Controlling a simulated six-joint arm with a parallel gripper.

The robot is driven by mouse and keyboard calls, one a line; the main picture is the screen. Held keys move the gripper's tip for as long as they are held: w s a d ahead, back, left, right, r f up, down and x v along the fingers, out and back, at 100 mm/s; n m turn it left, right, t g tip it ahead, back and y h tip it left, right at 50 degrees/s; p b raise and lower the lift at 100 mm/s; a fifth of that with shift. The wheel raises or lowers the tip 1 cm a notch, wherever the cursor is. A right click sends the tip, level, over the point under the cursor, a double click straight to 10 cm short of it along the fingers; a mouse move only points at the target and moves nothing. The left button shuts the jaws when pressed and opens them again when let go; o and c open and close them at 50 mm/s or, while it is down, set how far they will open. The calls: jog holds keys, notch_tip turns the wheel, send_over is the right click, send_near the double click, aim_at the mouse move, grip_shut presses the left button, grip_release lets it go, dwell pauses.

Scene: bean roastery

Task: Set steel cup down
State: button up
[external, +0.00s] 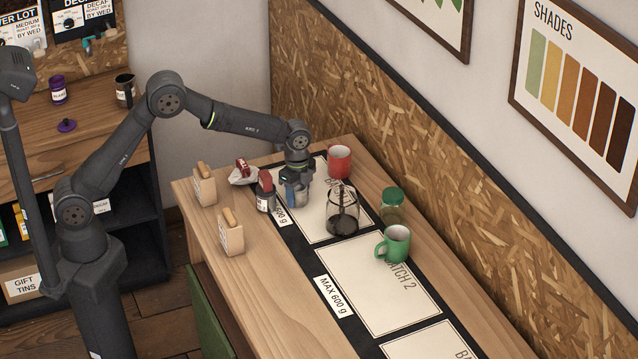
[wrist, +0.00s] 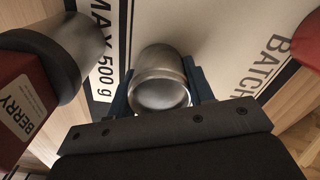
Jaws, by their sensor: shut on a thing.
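The steel cup (wrist: 160,82) is between the blue fingers of my gripper (wrist: 161,95), which is shut on it. In the external view my gripper (external: 297,190) points down at the back part of the table, and the cup (external: 303,197) is mostly hidden by the fingers. The cup is over the far batch card (external: 322,228) on the dark mat. I cannot tell whether its base touches the card. The cup looks upright.
A red-topped canister (external: 266,190) stands close left of my gripper. The Batch 2 card (external: 378,285) is largely clear.

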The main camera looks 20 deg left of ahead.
jog(key=o, duration=1)
jog(key=shift+o, duration=0.2)
jog(key=shift+o, duration=0.3)
notch_tip(320, 180, up, 12)
jog(key=shift+r, duration=0.15)
